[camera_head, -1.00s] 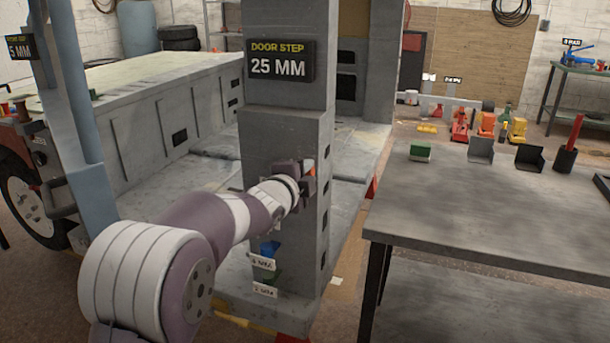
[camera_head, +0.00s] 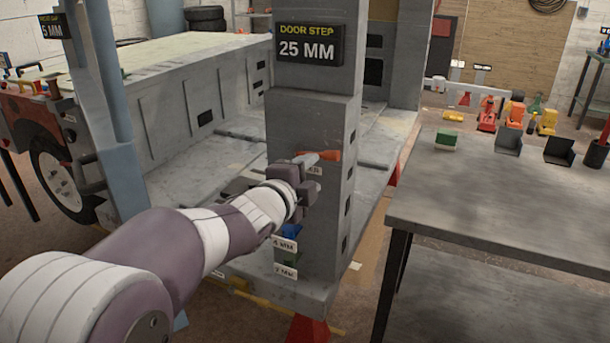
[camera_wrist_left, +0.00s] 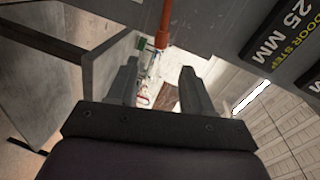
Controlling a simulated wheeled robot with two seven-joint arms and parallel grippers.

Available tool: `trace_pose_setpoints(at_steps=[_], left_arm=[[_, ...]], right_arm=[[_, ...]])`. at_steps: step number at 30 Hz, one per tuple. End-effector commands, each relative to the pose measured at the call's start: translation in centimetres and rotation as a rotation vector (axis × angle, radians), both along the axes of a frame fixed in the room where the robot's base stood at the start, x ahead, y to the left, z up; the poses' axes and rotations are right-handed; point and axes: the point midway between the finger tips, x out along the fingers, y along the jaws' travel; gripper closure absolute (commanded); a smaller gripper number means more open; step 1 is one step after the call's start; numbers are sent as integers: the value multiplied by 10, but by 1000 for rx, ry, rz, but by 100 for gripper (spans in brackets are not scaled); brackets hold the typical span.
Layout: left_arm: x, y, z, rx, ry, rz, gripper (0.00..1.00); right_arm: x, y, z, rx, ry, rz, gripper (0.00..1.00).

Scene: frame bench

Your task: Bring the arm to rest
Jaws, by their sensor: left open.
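My left arm (camera_head: 205,240) reaches in from the lower left of the head view. Its gripper (camera_head: 306,182) is in front of the grey door pillar (camera_head: 305,118), just below an orange piece (camera_head: 330,155) that sticks out from the pillar. In the left wrist view the two fingers (camera_wrist_left: 160,82) are apart with nothing between them. The orange piece (camera_wrist_left: 163,25) shows beyond the fingertips there, clear of them. My right gripper is not in view.
A "DOOR STEP 25 MM" sign (camera_head: 308,45) is on the pillar above. Blue (camera_head: 291,231) and green (camera_head: 285,257) pieces with labels sit low on it. A grey table (camera_head: 500,190) stands at right, with small bins along its far edge. A blue-grey post (camera_head: 105,95) stands at left.

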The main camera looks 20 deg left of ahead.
Motion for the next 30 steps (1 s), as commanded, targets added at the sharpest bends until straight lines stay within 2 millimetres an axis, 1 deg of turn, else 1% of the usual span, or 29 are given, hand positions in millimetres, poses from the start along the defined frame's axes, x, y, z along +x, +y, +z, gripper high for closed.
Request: trace_pose_setpoints(at_steps=[1, 3, 6, 17, 20, 21, 23, 24, 26, 27, 29, 30], left_arm=[[-7, 1, 2, -1, 0, 2, 49], [-14, 2, 3, 1, 1, 1, 49], [-18, 2, 3, 1, 2, 0, 49], [-18, 2, 2, 1, 1, 0, 49], [-19, 3, 0, -38, 17, 14, 49], [-20, 9, -9, -106, 62, 56, 49], [-30, 23, -38, -267, 180, 177, 49], [-42, 32, -63, -395, 278, 281, 49], [-65, 37, -106, -582, 434, 447, 49], [-83, 36, -133, -690, 533, 555, 49], [-111, 30, -165, -813, 663, 701, 49], [-130, 25, -184, -881, 741, 792, 49]], right_arm=[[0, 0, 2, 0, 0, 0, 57], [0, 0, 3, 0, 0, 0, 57], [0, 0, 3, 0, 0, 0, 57], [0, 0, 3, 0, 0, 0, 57], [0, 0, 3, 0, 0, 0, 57], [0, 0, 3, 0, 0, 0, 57], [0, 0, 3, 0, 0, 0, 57], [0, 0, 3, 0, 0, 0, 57], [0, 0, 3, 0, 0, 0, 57], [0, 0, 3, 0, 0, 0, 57], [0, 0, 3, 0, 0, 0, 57], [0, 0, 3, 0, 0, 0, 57]])
